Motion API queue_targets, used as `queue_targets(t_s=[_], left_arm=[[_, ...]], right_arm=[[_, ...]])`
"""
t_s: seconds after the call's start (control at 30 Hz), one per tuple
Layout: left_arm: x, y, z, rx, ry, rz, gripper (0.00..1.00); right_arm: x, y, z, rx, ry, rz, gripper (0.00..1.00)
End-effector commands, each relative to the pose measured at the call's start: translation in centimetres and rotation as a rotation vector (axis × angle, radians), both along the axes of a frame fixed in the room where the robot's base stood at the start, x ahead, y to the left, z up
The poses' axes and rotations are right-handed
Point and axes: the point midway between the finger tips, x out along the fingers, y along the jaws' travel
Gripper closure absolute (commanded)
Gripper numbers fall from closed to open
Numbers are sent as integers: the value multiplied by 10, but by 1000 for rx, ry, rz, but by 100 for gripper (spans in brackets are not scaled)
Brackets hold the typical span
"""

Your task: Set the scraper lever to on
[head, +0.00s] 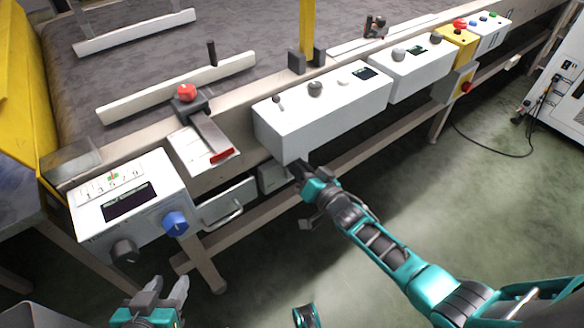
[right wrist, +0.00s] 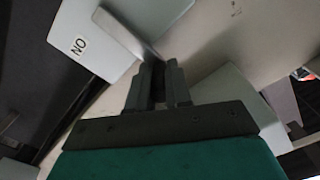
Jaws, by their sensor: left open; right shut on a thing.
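The small pale grey box (head: 274,179) sits under the conveyor's white control panel in the head view. In the right wrist view this box (right wrist: 70,25) carries an "ON" label (right wrist: 79,46), seen upside down. A flat pale bar, apparently the scraper lever (right wrist: 122,34), runs from beside the label to my right fingertips. My right gripper (head: 299,171) is shut on it; its fingers (right wrist: 159,72) hide the bar's end. In the head view the gripper hides the lever. My left gripper (head: 163,292) is open and empty at the lower left, apart from the panels.
A white box with a blue knob (head: 175,223) stands at the left. A grey slide with a red end (head: 222,154) and a red knob (head: 186,92) are above it. White control panels (head: 318,128) line the conveyor edge, close above my right gripper. The floor (head: 400,190) is open at right.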

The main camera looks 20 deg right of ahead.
Motion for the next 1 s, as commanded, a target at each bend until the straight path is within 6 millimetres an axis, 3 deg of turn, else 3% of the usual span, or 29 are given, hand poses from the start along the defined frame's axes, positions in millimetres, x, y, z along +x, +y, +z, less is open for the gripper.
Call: queue_targets(t_s=[0.5, 1.0], left_arm=[[8, 1, 0, 1, -21, 0, 57], [5, 0, -10, -3, -13, 1, 57]], right_arm=[[13, -32, -7, 417, 148, -1, 100], [16, -42, -12, 596, 212, -1, 100]])
